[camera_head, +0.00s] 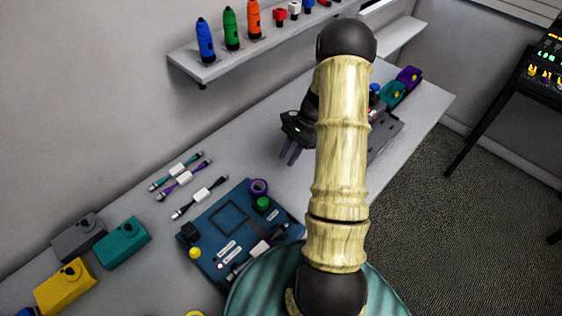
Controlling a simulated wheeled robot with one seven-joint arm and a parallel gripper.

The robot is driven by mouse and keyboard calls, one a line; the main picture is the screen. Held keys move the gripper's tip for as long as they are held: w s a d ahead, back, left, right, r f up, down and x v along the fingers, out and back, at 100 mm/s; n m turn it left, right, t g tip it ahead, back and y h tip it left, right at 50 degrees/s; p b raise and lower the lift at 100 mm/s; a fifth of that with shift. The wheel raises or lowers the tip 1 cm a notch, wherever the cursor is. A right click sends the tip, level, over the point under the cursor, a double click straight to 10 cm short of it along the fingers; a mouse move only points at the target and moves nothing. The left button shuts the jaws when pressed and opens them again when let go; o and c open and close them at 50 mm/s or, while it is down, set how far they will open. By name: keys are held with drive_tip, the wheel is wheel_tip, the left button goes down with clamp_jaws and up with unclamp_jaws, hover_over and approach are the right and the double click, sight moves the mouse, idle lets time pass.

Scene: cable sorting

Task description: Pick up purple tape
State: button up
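The purple tape (258,187) is a small ring-shaped roll at the top right corner of a blue board (225,212) on the table. A green round piece (263,203) sits just below it. My gripper (288,157) is above the table, up and to the right of the tape and apart from it. Its two dark fingers point down with a gap between them, and nothing shows between them. My wood-textured arm hides part of the table to the right.
Several cables (184,179) lie left of the board. Teal (123,243), yellow (65,286) and grey boxes stand at lower left. A wall shelf (205,72) holds blue, green and orange bottles. The grey table (235,155) is bare between the cables and my gripper.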

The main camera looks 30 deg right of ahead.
drive_tip(key=shift+o, duration=0.8)
drive_tip(key=s+a+r+n+h, duration=0.3)
drive_tip(key=a+r+n, duration=0.2)
drive_tip(key=a+r, duration=0.2)
drive_tip(key=shift+r+n+h, duration=0.15)
drive_tip(key=shift+n+h, duration=0.25)
drive_tip(key=s+a+r+n+t+h, duration=0.3)
drive_tip(key=s+a+r+n+t, duration=0.1)
drive_tip(key=s+a+r+n, duration=0.3)
drive_tip(key=shift+s+a+r+n, duration=0.25)
drive_tip(key=shift+s+a+n, duration=0.7)
drive_tip(key=shift+n, duration=0.25)
drive_tip(key=shift+d, duration=0.1)
